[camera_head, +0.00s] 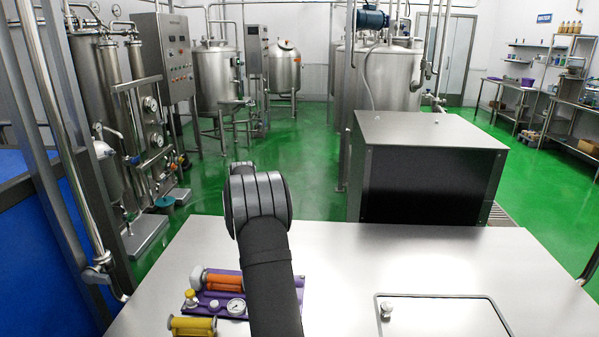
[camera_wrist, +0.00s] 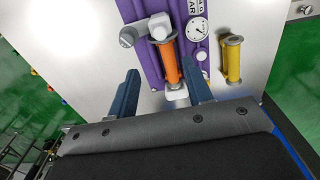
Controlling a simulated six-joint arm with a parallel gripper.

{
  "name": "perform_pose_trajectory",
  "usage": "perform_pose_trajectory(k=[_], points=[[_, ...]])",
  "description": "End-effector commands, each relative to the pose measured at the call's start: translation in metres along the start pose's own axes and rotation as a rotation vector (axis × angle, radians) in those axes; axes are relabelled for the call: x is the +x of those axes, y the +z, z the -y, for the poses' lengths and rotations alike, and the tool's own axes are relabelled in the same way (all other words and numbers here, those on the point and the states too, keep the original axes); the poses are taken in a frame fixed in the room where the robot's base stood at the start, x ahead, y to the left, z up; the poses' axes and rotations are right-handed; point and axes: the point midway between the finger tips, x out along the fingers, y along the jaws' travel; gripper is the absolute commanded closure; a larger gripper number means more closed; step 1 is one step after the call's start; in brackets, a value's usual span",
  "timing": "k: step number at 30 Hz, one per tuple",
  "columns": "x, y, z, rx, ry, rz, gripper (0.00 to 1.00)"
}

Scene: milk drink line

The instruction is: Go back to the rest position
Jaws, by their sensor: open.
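My gripper (camera_wrist: 160,68) is open, its two blue fingers apart at the bottom of the wrist view. Nothing is held between the fingers. An orange cylinder with pale end fittings (camera_wrist: 167,64) lies in line with the gap, beyond the fingertips; I cannot tell how far. It sits on a purple panel (camera_wrist: 150,72) with a round gauge (camera_wrist: 196,28). In the head view, my dark arm reaches over the steel table (camera_head: 370,262), and the gripper itself is hidden. The orange cylinder (camera_head: 222,282) shows left of the arm there, and the arm covers part of the purple panel.
A yellow cylinder (camera_head: 193,326) lies beside the panel, near the table's left front. A lidded hatch with a knob (camera_head: 440,318) is at the right front. A large steel box with a dark front (camera_head: 427,165) stands behind the table. The table's middle right is clear.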

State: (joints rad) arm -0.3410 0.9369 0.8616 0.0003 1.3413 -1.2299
Motion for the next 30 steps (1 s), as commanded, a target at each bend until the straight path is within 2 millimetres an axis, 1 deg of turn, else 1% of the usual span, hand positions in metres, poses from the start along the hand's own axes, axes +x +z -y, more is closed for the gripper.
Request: perform_pose_trajectory(k=[1,6,18,24,30], points=[[0.011,0.000,0.001,0.000,-0.006,0.002,0.54],[0.046,0.001,0.001,0.000,-0.006,0.002,0.54],[0.123,0.001,0.001,0.000,-0.005,0.002,0.54],[0.146,0.001,0.001,0.000,-0.003,0.001,0.54],[0.152,0.001,0.001,0.000,-0.001,0.001,0.54]])
